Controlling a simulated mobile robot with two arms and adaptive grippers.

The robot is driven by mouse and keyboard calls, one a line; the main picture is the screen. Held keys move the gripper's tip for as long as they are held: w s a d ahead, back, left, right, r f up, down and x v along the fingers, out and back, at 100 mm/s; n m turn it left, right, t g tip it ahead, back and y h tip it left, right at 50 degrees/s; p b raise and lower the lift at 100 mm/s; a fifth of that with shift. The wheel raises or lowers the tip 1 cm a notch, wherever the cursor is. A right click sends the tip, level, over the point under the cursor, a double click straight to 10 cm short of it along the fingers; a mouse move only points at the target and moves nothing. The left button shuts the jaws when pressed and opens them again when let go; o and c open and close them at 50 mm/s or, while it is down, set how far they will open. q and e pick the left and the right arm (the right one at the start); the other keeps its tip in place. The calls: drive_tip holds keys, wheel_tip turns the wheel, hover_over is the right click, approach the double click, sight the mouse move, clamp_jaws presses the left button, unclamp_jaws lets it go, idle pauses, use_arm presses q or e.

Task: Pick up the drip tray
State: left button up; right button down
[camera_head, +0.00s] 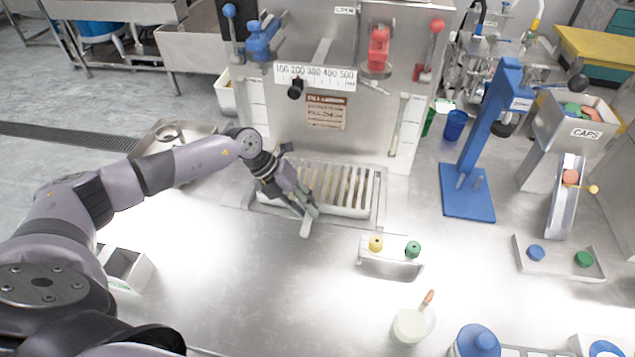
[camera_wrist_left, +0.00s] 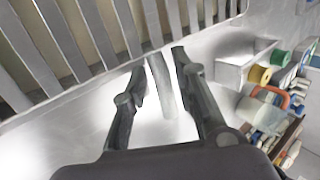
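The drip tray (camera_head: 345,211) is a pale metal tray with a slatted grate, lying at the foot of the dispensing machine. A flat tab handle (camera_head: 305,228) sticks out from its front edge. My left gripper (camera_head: 308,208) is at this front edge, over the handle. In the left wrist view the slatted drip tray (camera_wrist_left: 95,40) fills the upper left, and the handle (camera_wrist_left: 164,90) shows between the two dark fingers of my left gripper (camera_wrist_left: 155,68). The fingers are open, with visible gaps to the handle. My right gripper is not in view.
A small holder (camera_head: 390,262) with a yellow and a green piece stands right of the tray. A white cup (camera_head: 410,325) is nearer the front. A blue press (camera_head: 468,190) stands at right. The metal table (camera_head: 230,270) is clear in front of the tray.

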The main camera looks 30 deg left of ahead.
use_arm(q)
drive_tip(key=shift+w+d+f, duration=0.1)
drive_tip(key=shift+d+f, duration=0.25)
drive_tip(key=shift+f, duration=0.3)
drive_tip(key=shift+c, duration=0.3)
clamp_jaws()
drive_tip(key=shift+r, duration=0.15)
